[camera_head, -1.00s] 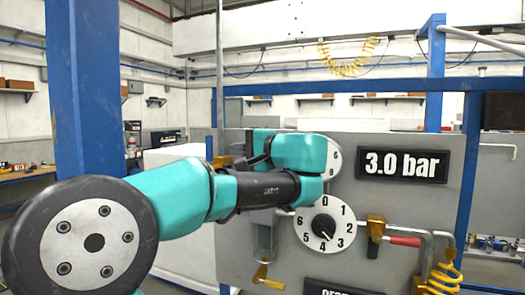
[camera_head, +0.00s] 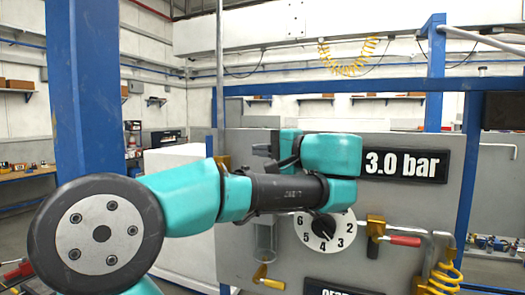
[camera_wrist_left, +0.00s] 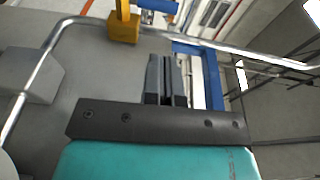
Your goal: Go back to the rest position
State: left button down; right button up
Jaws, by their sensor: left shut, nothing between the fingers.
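My left arm reaches in from the left in the head view and crosses in front of the grey panel (camera_head: 345,262). Its dark gripper (camera_head: 262,150) is small and partly hidden by my wrist there. In the left wrist view the two gripper fingers (camera_wrist_left: 166,75) lie close together, shut and empty, apart from the panel fittings. My right gripper is in neither view.
The panel has a white dial (camera_head: 325,236), partly covered by my arm, a "3.0 bar" display (camera_head: 406,164), a red-handled valve (camera_head: 404,240) and a yellow coiled hose (camera_head: 441,278). A blue post (camera_head: 85,90) stands left.

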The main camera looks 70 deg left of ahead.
pick_arm(q)
jog(key=shift+a, duration=0.1)
send_near(212, 148)
jog(key=shift+x, duration=1.85)
jog(key=shift+v, duration=4.8)
jog(key=shift+x, duration=6.75)
